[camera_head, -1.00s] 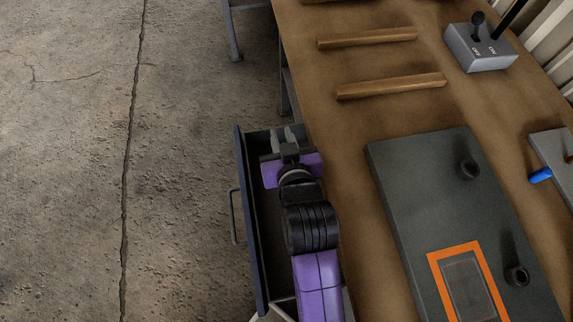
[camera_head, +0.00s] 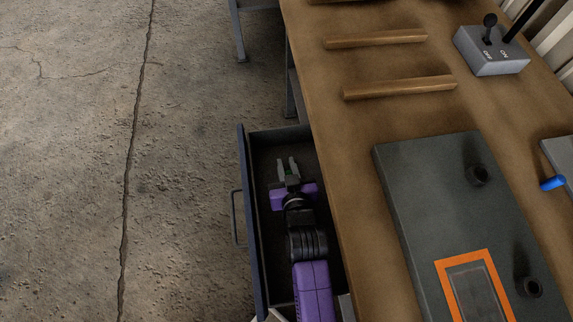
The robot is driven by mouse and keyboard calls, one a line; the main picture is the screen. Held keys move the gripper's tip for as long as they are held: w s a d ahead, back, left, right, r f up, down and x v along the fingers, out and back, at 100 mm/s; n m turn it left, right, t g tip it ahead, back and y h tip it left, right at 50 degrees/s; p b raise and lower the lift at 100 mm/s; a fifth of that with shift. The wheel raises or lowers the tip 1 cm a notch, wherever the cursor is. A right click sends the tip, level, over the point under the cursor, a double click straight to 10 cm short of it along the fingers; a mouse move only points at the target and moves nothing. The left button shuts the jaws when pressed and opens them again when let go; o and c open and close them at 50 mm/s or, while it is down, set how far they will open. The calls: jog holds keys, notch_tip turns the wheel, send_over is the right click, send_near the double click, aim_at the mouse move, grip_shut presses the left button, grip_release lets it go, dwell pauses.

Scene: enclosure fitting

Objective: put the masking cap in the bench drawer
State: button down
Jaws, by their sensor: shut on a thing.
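The bench drawer (camera_head: 240,168) is pulled out from the left side of the bench and is dark inside. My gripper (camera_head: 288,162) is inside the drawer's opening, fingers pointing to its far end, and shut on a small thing. Only a tiny green spot shows between the fingers, which I take for the masking cap (camera_head: 290,173); its shape is too small and covered to make out. Whether it touches the drawer floor I cannot tell.
The wooden bench top (camera_head: 345,150) lies right of the drawer. It carries a dark panel (camera_head: 425,190) with two dark round fittings and an orange-framed window (camera_head: 462,262), two wooden strips (camera_head: 400,88), a grey switch box (camera_head: 492,55) and a blue-tipped thing (camera_head: 553,183). Open floor lies left.

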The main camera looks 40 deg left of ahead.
jog(key=shift+f, duration=0.1)
jog(key=c, duration=1.3)
grip_release()
jog(key=shift+r, duration=0.25)
jog(key=p+v, duration=0.1)
jog(key=v, duration=1.1)
jog(key=shift+f, duration=0.1)
